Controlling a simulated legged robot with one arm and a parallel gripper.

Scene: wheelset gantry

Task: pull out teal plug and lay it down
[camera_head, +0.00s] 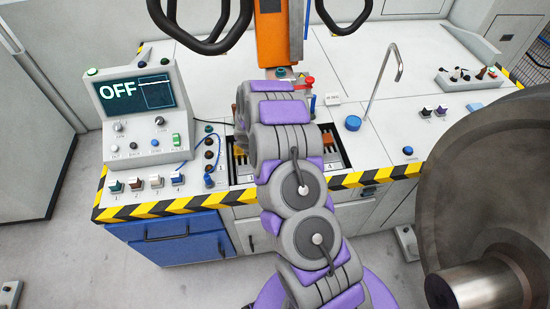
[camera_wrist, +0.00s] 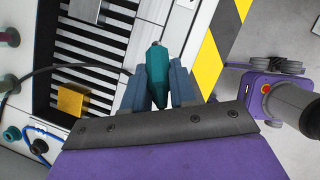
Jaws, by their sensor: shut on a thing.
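The teal plug (camera_wrist: 157,72) shows in the wrist view between the two grey-blue fingers of my gripper (camera_wrist: 158,88), which are shut on it. Its pointed end sticks out beyond the fingertips, and no socket shows around that end. White panel lies behind the plug, beside the slotted tray; I cannot tell how high above it the plug is. In the head view my arm hides the gripper and the plug.
A slotted tray (camera_wrist: 90,50) with a yellow block (camera_wrist: 72,100) lies left of the plug. A dark cable (camera_wrist: 60,68) crosses it. The console screen (camera_head: 137,94) reads OFF. A yellow-black edge strip (camera_head: 160,208) borders the bench. A large metal wheel (camera_head: 490,170) stands at right.

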